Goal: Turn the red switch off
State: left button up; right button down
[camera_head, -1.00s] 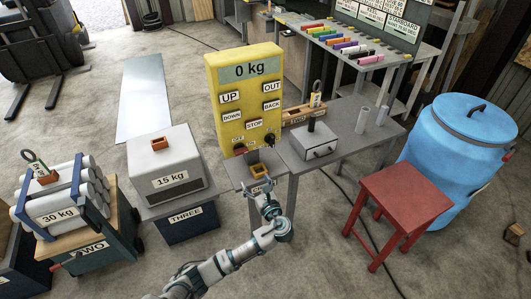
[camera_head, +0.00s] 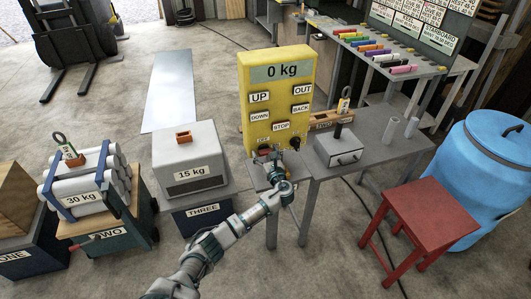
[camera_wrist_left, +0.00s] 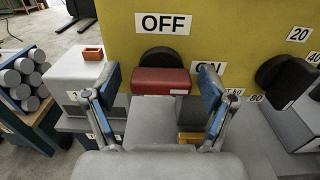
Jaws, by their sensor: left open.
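The red switch (camera_wrist_left: 160,81) sits low on the front of the yellow control box (camera_head: 275,95). In the left wrist view it is a red block on a black round base, below an OFF label (camera_wrist_left: 163,23) and left of a partly hidden ON label (camera_wrist_left: 210,69). My left gripper (camera_wrist_left: 160,85) is open, with one blue-padded finger on each side of the switch. I cannot tell whether the fingers touch it. In the head view the gripper (camera_head: 272,158) covers most of the switch. My right gripper is not in view.
A black knob (camera_wrist_left: 283,80) is right of the switch. A grey table (camera_head: 375,150) with a small grey box (camera_head: 338,148) stands to the right. A 15 kg block (camera_head: 188,163) and a 30 kg bundle (camera_head: 90,190) are at left. A red stool (camera_head: 430,210) is at right.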

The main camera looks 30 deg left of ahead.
pick_arm(q)
jog(key=shift+w+a, duration=0.2)
jog(key=shift+a, duration=0.2)
jog(key=shift+d, duration=0.4)
jog(key=c, duration=0.3)
jog(key=shift+s+d+r, duration=0.1)
jog(key=shift+r, duration=0.05)
jog(key=c, duration=0.8)
jog(key=shift+c, duration=0.3)
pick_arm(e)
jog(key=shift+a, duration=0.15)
